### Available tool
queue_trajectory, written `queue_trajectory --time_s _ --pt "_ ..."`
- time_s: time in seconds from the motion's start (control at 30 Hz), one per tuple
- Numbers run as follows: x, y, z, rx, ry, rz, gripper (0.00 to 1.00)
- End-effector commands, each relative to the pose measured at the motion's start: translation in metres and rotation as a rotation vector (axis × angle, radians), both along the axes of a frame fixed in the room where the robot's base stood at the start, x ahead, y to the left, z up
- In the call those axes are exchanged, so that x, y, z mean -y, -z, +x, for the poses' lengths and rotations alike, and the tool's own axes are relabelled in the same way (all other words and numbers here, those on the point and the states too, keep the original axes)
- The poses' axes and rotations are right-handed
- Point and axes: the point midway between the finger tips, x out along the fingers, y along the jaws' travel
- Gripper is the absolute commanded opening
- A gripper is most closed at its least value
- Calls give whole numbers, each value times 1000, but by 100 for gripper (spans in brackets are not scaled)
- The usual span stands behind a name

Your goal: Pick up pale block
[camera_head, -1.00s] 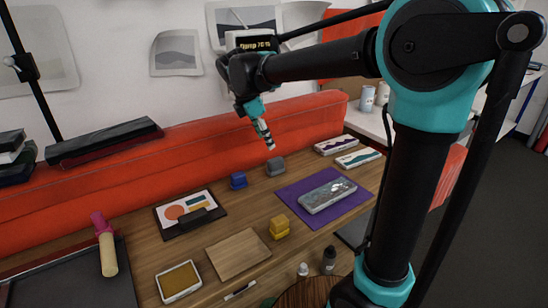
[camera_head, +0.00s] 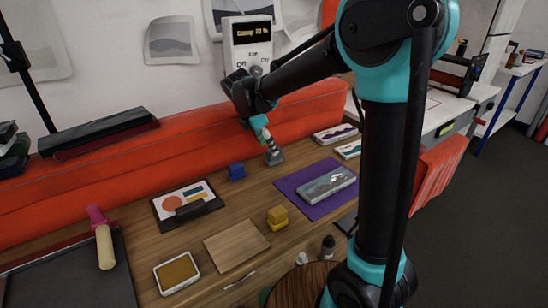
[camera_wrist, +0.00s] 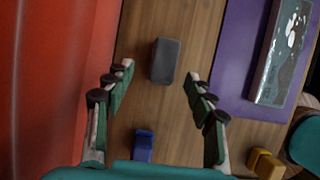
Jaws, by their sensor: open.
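A grey block (camera_head: 275,158) stands on the wooden table near the red backrest; it is the block nearest my gripper, and no clearly paler block shows. It also shows in the wrist view (camera_wrist: 165,61), upper middle, ahead of and between the fingertips. My gripper (camera_head: 267,141) is open and empty, pointing down just above the grey block. In the head view its fingertips partly overlap the block; I cannot tell the exact gap. In the wrist view the two fingers (camera_wrist: 160,82) are spread wide, left and right.
A blue block (camera_head: 237,171) stands left of the grey one. A yellow block (camera_head: 278,217) stands nearer the front. A purple mat (camera_head: 293,182) with a speckled case lies to the right. The red backrest (camera_head: 200,146) rises close behind.

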Motion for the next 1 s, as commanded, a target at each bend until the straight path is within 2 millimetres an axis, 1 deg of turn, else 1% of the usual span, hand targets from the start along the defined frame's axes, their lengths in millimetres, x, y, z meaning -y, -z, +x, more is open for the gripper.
queue_trajectory --time_s 0.17,0.3,0.4,0.5,0.7,0.73,0.77,1.0 --pt "9 13 4 0 3 0 55" --pt "19 31 9 0 2 0 55" --pt "22 41 11 0 2 0 55" --pt "24 46 12 0 1 0 55" --pt "24 46 12 0 1 0 55" --pt "24 46 12 0 1 0 54" --pt "24 46 12 0 1 0 50" --pt "24 46 12 0 1 0 20"
